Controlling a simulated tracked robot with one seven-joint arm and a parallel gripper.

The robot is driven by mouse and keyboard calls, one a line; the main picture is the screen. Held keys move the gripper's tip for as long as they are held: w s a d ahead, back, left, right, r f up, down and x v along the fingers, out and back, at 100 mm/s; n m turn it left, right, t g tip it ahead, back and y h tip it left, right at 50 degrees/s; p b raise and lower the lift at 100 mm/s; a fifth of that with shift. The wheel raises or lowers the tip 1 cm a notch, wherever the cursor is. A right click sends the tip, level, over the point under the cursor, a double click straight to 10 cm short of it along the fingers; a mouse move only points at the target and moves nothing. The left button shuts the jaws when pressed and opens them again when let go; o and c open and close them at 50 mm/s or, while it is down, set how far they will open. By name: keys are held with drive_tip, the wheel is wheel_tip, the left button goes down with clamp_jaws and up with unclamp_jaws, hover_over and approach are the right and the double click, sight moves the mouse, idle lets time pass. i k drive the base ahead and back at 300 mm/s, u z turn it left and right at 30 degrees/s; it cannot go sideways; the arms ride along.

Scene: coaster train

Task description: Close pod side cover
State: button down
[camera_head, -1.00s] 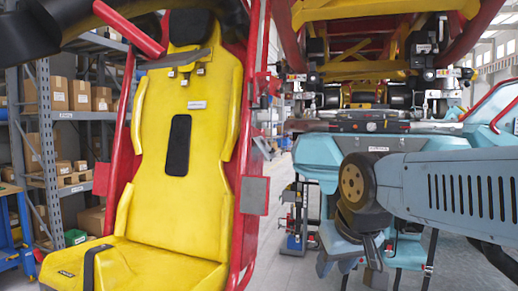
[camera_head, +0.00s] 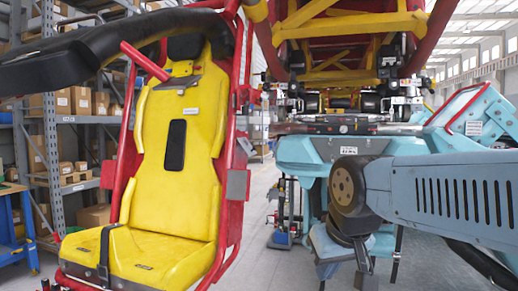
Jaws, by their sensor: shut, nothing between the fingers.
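The pod's yellow seat (camera_head: 178,170) stands upright in a red tube frame on the left, with a black pad on its backrest. A light-blue panel with a red handle (camera_head: 460,108) stands raised and tilted at the right; it looks like the side cover and stands open. My blue-grey arm (camera_head: 440,190) crosses in from the right, partly in front of the light-blue bodywork. The arm end hangs low in the middle, and the small dark part there appears to be my gripper (camera_head: 364,268). It looks shut and empty, apart from the panel. Its fingertips are hard to make out.
A thick black padded bar (camera_head: 80,60) juts in at the upper left. Shelves with cardboard boxes (camera_head: 78,102) stand behind the seat. Red and yellow overhead framework (camera_head: 350,25) fills the top middle.

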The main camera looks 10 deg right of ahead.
sight(250, 150)
drive_tip(key=k, duration=0.5)
drive_tip(key=z, duration=0.5)
drive_tip(key=i, duration=1.95)
drive_tip(key=u, duration=0.15)
